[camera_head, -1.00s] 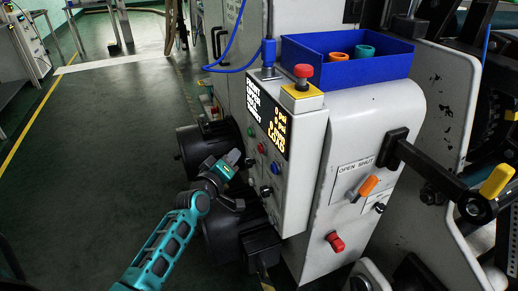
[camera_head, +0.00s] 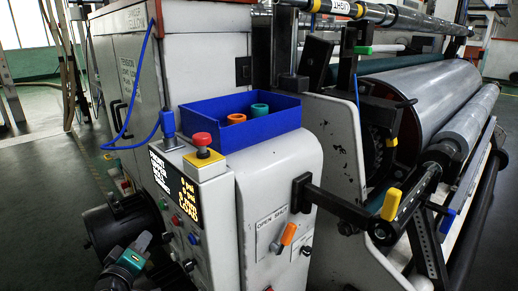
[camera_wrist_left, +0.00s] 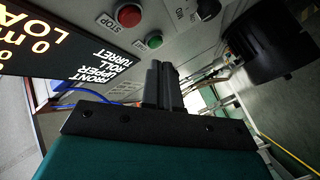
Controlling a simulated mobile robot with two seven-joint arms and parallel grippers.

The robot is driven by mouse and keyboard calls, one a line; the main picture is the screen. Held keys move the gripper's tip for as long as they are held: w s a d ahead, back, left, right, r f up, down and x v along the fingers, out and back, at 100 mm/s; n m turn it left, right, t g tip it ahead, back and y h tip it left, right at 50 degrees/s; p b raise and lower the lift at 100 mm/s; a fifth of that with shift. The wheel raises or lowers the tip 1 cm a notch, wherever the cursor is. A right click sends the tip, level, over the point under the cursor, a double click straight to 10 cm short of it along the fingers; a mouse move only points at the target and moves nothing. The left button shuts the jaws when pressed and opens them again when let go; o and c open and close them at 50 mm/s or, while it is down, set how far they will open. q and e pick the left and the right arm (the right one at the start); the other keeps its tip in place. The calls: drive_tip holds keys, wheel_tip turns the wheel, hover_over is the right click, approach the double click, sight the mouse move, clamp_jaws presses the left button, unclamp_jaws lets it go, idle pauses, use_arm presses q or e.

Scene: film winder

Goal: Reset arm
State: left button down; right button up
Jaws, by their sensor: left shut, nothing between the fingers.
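My left gripper (camera_head: 145,238) is at the lower left of the head view, in front of the left side of the control panel (camera_head: 218,190). Its fingers are shut and empty. In the left wrist view the shut black fingers (camera_wrist_left: 163,82) point towards the panel face, below a red STOP button (camera_wrist_left: 129,15) and a green button (camera_wrist_left: 154,40). I cannot tell whether they touch it. Most of my left arm is out of the head view. My right gripper is in neither view.
A blue bin (camera_head: 243,122) with an orange ring and a teal ring sits on the machine, behind a red emergency button (camera_head: 202,139). A black lever arm (camera_head: 335,203) with a yellow handle (camera_head: 391,204) sticks out at the right. A large grey roller (camera_head: 440,88) lies behind it. Open floor (camera_head: 40,200) is at the left.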

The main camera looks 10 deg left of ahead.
use_arm(q)
drive_tip(key=s+d+f+m+g+h+p, duration=0.1)
drive_tip(key=s+d+f+m+g+p, duration=0.1)
drive_tip(key=s+d+m, duration=0.4)
drive_tip(key=s+d+f+m+g+h+p, duration=0.2)
drive_tip(key=s+d+f+m, duration=0.4)
drive_tip(key=s+d, duration=0.5)
drive_tip(key=s+m+g+p, duration=0.1)
drive_tip(key=s+g, duration=0.1)
drive_tip(key=s, duration=0.4)
drive_tip(key=shift+d+h, duration=0.2)
drive_tip(key=shift+h, duration=0.1)
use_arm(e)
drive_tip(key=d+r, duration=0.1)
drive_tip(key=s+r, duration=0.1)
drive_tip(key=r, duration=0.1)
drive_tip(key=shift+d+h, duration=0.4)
use_arm(q)
drive_tip(key=shift+f, duration=0.1)
